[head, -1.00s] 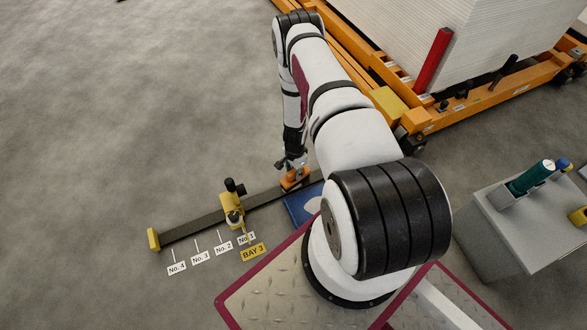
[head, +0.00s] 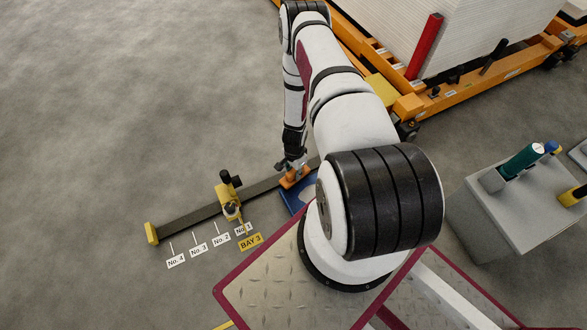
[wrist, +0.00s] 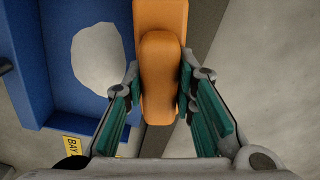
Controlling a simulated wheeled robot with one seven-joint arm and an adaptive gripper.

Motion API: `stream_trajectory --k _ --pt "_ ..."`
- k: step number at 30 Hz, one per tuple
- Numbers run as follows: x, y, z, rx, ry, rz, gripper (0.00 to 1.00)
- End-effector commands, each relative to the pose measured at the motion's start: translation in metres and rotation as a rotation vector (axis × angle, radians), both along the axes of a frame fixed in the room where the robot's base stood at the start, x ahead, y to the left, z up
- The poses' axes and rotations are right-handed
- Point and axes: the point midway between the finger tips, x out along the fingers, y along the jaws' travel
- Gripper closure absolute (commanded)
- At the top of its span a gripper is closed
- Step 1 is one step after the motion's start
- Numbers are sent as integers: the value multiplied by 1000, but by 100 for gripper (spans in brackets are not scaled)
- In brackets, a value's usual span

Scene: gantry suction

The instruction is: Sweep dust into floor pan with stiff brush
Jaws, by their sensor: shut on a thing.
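My gripper (head: 292,166) is shut on the orange handle of the brush (wrist: 161,70), which shows between the green-padded fingers in the wrist view. The pan also shows in the wrist view (wrist: 110,108), left of the brush. A pale, rounded patch (wrist: 100,60), which looks like dust, lies inside the pan. The brush's bristles are hidden, and I cannot tell whether they touch the pan. My arm hides part of the pan in the head view.
A dark rail (head: 190,220) with a yellow end stop (head: 151,233) and a yellow-black carriage (head: 229,200) lies on the floor. Number labels and a BAY 3 sign (head: 251,242) lie beside it. An orange trolley (head: 470,104) with a white stack stands behind; a grey cabinet (head: 515,215) stands right.

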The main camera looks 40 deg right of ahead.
Motion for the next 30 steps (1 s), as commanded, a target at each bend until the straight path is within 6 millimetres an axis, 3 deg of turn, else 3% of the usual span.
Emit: stream_trajectory --k 5,23,30 --pt "0 1 4 2 0 1 100" --pt "2 -1 68 -1 -3 0 100" --pt "2 -1 71 -1 -3 0 100"
